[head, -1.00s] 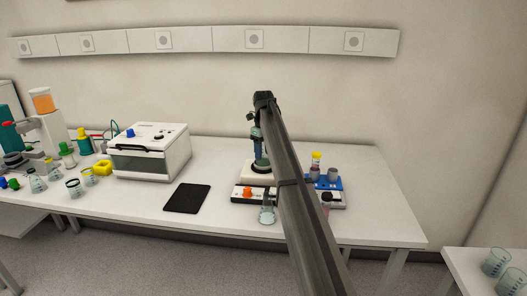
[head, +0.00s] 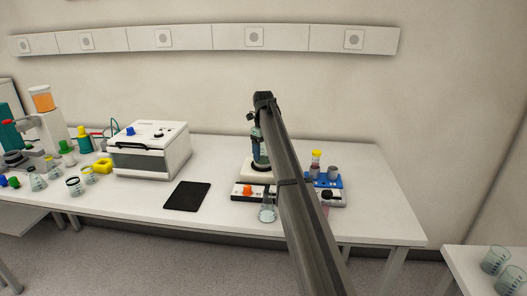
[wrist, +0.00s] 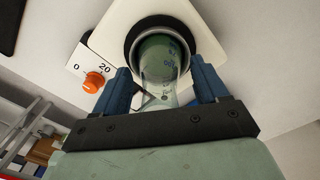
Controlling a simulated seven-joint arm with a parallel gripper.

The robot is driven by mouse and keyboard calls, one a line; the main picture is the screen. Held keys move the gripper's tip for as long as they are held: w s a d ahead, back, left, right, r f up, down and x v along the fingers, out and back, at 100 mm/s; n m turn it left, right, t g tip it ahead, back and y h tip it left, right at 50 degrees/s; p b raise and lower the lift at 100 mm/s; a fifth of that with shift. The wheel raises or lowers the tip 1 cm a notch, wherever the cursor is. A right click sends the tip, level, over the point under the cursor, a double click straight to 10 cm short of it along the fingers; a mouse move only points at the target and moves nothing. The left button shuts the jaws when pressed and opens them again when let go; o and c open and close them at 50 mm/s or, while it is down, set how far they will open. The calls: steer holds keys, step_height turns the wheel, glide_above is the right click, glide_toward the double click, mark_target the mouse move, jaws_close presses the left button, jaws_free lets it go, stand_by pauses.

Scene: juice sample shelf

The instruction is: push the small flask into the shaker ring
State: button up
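The small flask (wrist: 162,65) is clear glass with printed marks. In the wrist view its wide part shows within the opening of the black shaker ring (wrist: 134,33); whether it is fully seated I cannot tell. The ring sits on a white square platform (wrist: 103,40). My gripper (wrist: 160,72) has its two blue fingers apart, one on each side of the flask, with gaps beside its narrow part. In the head view my gripper (head: 260,150) points down over the shaker, and my arm hides part of it.
An orange knob (wrist: 93,82) is on the shaker front. A blue device (head: 325,182) with a yellow-capped tube is on the right. A black mat (head: 187,196) and white box device (head: 150,150) lie left, with bare table around the mat.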

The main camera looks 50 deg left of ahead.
steer(key=shift+o, duration=0.6)
step_height(320, 180, up, 14)
steer(key=shift+f, duration=0.1)
